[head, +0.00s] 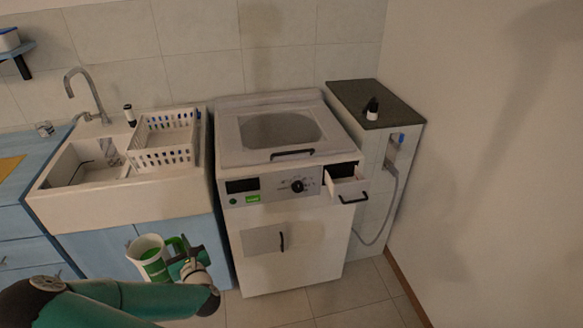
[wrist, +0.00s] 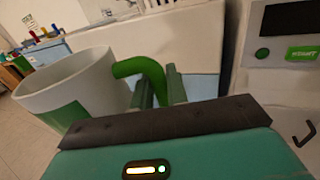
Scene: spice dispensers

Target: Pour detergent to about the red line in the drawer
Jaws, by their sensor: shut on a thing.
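A white jug with a green handle and green markings (head: 148,257) is held at the lower left of the head view, in front of the sink cabinet. Green shows inside it there. In the wrist view the jug (wrist: 75,88) stands at the left and looks roughly upright. My gripper (head: 188,262) is shut on its green handle; the fingers (wrist: 160,88) also show in the wrist view. The white washing machine (head: 290,250) stands to the right. Its small detergent drawer (head: 348,187) at the top right of the front is pulled out. I cannot make out a red line.
A sink (head: 80,165) with a white basket (head: 165,155) is left of the machine. A dark-topped side unit (head: 376,98) with a small dark bottle (head: 372,108) and a hose (head: 388,205) is on the right. The floor (head: 355,290) before the machine is clear.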

